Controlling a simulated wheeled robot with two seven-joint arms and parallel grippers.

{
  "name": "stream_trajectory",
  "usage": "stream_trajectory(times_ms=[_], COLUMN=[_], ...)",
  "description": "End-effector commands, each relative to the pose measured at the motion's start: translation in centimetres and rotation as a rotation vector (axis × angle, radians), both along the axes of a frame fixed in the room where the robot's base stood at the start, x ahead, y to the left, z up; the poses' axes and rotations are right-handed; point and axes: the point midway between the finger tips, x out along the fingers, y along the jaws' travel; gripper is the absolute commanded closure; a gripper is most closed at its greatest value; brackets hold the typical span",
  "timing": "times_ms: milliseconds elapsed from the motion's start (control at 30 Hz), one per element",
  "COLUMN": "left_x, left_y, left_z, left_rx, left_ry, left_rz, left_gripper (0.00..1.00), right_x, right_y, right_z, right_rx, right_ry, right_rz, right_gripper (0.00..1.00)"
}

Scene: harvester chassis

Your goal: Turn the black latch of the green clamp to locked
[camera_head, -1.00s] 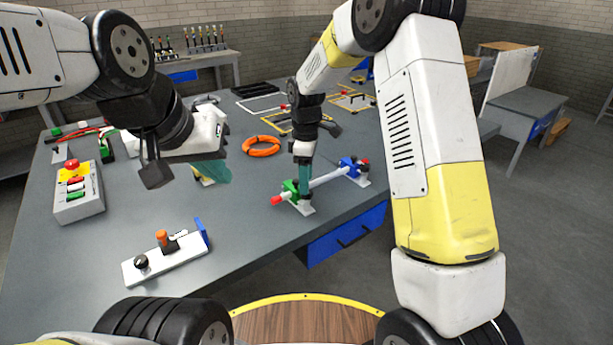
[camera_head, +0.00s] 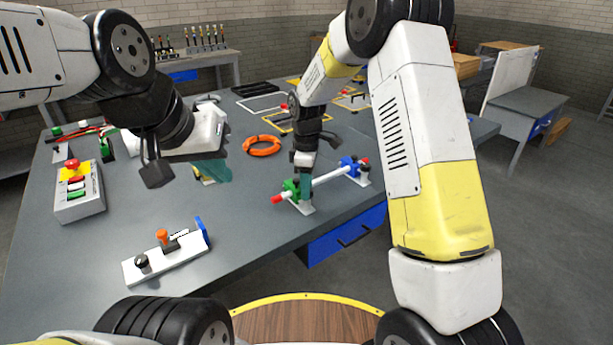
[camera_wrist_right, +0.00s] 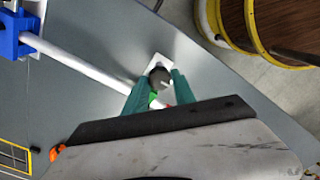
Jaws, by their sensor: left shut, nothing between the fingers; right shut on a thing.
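The green clamp (camera_head: 290,187) sits on a white base plate near the front edge of the grey table, at one end of a white rod (camera_head: 328,179). In the right wrist view, the green clamp (camera_wrist_right: 153,100) shows only partly between my teal fingers. My right gripper (camera_head: 305,191) reaches down to the clamp; in the wrist view, its fingers are shut on the black latch (camera_wrist_right: 158,77). The latch is hidden behind the fingers in the head view, and its lock state cannot be told. My left gripper (camera_head: 213,172) is shut and empty above the table, left of the clamp.
A blue clamp (camera_head: 349,167) holds the rod's other end. An orange ring (camera_head: 262,146) lies behind. A white fixture with an orange knob (camera_head: 162,236) stands at front left, and a button box (camera_head: 78,192) at far left. Bare table lies between them and the green clamp.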

Motion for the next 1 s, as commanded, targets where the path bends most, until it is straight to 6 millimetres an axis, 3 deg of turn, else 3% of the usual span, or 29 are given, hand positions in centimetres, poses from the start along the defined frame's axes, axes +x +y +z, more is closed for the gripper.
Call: stream_trajectory(times_ms=[367,1000], left_x=[0.0,0.0], left_y=[0.0,0.0], left_z=[0.0,0.0], left_rx=[0.0,0.0], left_ry=[0.0,0.0], left_rz=[0.0,0.0], left_gripper=[1.0,1.0], right_x=[0.05,0.1], right_y=[0.0,-0.01], right_z=[0.06,0.09], right_rx=[0.001,0.0], right_ry=[-0.001,-0.002], right_rz=[-0.137,-0.723], right_gripper=[1.0,1.0])
